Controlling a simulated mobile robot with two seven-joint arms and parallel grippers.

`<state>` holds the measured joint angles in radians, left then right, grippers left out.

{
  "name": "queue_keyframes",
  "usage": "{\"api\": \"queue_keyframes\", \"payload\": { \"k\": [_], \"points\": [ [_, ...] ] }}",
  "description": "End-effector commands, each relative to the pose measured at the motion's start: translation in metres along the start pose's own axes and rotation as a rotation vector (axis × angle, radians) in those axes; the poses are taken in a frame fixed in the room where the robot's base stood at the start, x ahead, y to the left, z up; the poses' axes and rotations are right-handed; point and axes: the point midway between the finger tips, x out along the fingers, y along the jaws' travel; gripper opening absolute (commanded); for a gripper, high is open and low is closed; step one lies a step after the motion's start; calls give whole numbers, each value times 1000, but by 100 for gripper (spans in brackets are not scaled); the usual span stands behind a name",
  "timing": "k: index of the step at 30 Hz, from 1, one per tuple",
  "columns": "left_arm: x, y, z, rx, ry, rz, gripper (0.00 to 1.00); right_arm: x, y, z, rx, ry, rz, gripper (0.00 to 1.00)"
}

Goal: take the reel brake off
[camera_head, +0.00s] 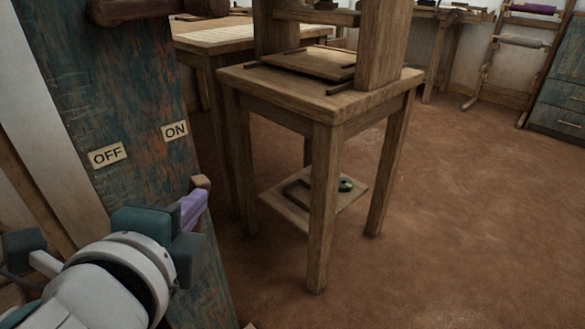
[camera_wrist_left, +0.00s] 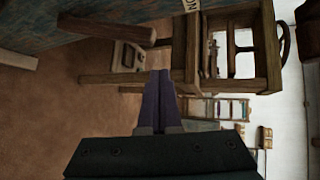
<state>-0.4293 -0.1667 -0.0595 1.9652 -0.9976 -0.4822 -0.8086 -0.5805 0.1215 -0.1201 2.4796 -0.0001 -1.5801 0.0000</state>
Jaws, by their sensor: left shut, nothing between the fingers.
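A worn blue-green painted wooden panel (camera_head: 125,75) at the left carries an OFF label (camera_head: 108,155) and, to its right, an ON label (camera_head: 175,130). A brown wooden lever (camera_head: 202,182), seemingly the reel brake's handle, shows its end below the ON label, partly hidden by my left gripper. In the left wrist view the lever (camera_wrist_left: 105,30) sticks out from the panel, apart from the fingertips. My left gripper (camera_head: 195,205) is shut and empty, its purple fingers together beside the lever; they also show in the wrist view (camera_wrist_left: 160,85). My right gripper is not in view.
A wooden stand (camera_head: 325,105) with a low shelf (camera_head: 335,190) is right of the panel. A round wooden bar (camera_head: 140,10) crosses the panel's top. Benches and a blue drawer cabinet (camera_head: 560,95) are at the back. The brown floor (camera_head: 450,230) at right is clear.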

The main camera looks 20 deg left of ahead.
Motion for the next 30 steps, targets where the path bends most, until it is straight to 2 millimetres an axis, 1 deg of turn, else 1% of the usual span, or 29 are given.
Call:
{"api": "queue_keyframes", "payload": {
  "k": [1,3,7,11,23,26,29,30],
  "points": [
    [11,26,-7,28,8,-11,0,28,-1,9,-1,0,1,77],
    [16,38,-12,65,18,-27,0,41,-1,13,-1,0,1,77],
    [22,51,-20,115,32,-47,0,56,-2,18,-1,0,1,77],
    [24,54,-23,137,40,-57,0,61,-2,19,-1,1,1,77],
    [25,53,-24,141,40,-59,0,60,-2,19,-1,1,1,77],
    [32,52,-24,142,41,-61,0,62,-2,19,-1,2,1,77],
    [47,52,-25,141,40,-62,0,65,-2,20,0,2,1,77],
    [54,52,-24,141,39,-62,0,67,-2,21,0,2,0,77]
  ]
}}
